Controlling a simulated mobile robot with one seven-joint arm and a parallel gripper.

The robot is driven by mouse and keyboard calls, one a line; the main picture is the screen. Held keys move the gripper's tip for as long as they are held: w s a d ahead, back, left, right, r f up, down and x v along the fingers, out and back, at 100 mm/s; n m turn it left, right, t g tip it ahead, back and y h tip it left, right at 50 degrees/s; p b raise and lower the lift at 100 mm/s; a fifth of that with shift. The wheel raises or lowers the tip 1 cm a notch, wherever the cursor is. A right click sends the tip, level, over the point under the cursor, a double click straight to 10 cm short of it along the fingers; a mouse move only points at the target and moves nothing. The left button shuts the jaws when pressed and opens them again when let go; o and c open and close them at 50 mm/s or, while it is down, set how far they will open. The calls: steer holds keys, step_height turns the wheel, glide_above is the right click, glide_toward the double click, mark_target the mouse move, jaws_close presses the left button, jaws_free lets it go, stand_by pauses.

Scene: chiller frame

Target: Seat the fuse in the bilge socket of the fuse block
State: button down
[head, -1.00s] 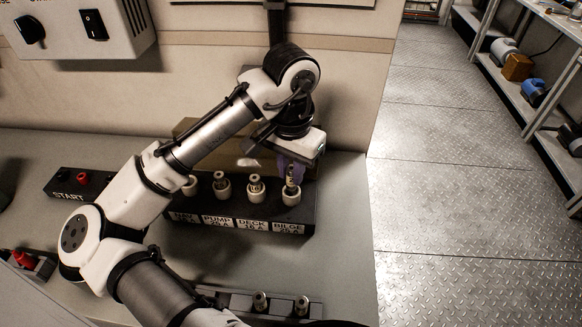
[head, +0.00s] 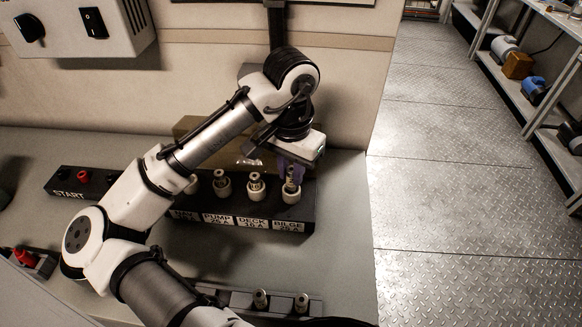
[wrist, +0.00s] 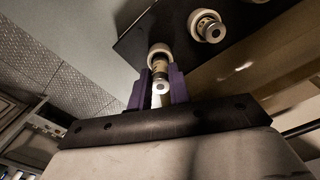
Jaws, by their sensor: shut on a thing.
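The fuse block (head: 240,222) is a dark box on the bench with a row of white round sockets and labels along its front. The bilge socket (head: 291,197) is at its right end, above the BILGE label. The fuse (head: 292,178), a small cylinder with metal caps, stands at the bilge socket. My gripper (head: 292,163) is shut on its upper part with purple fingers. In the wrist view the fuse (wrist: 160,72) lies between the fingers (wrist: 160,92), its far end at the white socket ring (wrist: 158,47). How deep it sits I cannot tell.
The pump fuse (head: 222,180) and deck fuse (head: 255,182) stand in neighbouring sockets. A rack (head: 282,309) with upright fuses is at the front. A START button box (head: 82,183) is at left. The wall is close behind my gripper; the bench edge is to the right.

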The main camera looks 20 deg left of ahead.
mark_target(291, 170)
steer(key=shift+f+b, duration=0.7)
steer(key=shift+f, duration=0.7)
steer(key=c, duration=1.2)
jaws_free()
steer(key=shift+c, duration=0.2)
step_height(291, 170, up, 14)
steer(key=shift+s+f, duration=0.1)
steer(key=shift+f, duration=0.05)
